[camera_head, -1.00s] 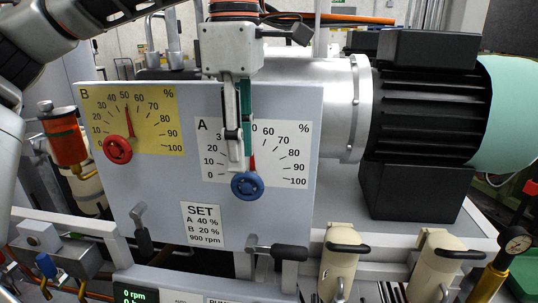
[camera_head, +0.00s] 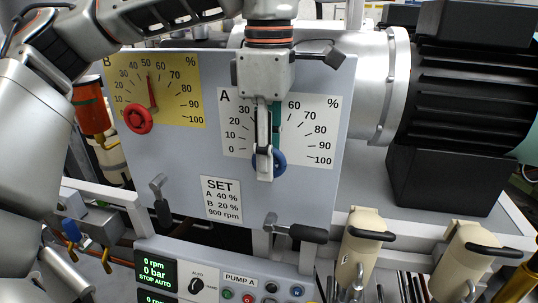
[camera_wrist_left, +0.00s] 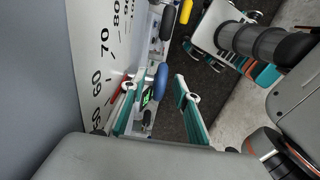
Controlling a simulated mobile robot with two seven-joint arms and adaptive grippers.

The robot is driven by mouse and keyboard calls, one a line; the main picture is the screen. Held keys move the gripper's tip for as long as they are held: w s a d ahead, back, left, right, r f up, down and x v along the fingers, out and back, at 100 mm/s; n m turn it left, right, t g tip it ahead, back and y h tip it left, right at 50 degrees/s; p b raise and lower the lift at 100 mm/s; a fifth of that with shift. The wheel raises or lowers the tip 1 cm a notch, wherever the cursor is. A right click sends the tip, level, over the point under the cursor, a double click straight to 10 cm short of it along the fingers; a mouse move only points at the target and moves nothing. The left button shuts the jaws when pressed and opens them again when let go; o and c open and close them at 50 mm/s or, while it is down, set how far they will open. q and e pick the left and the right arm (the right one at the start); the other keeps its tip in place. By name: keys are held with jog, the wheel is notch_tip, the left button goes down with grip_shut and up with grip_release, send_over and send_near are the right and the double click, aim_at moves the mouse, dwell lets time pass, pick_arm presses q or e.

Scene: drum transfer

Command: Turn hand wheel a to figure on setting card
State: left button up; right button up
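Hand wheel A is blue (camera_head: 280,161) and sits at the foot of white dial A (camera_head: 315,151). My left gripper (camera_head: 265,165) hangs in front of it and covers its left part and the dial's middle. In the left wrist view the blue wheel (camera_wrist_left: 160,82) lies between the two spread fingers, with a gap on the right side. Dial A's red pointer (camera_wrist_left: 120,90) shows beside the left finger, roughly toward 50 to 60; the head view hides it. The setting card (camera_head: 221,200) reads A 40 %, B 20 %, 900 rpm. My right gripper is not in view.
Yellow dial B (camera_head: 180,90) with red hand wheel (camera_head: 138,119) is at the left of the panel, its pointer near 50. Black-handled levers (camera_head: 295,232) stick out below. A control box with display (camera_head: 157,270) is lower still. A black motor (camera_head: 460,110) stands right.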

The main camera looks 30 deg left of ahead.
pick_arm(q)
grip_shut()
jog(key=h+b, duration=0.1)
jog(key=h, duration=0.1)
jog(key=shift+a+f+t+h+b, duration=0.2)
jog(key=shift+t+h+b, duration=0.1)
jog(key=shift+h+b, duration=0.1)
jog(key=shift+r+h+b, duration=0.1)
jog(key=shift+h+b, duration=0.3)
jog(key=shift+h, duration=0.1)
jog(key=shift+r, duration=0.1)
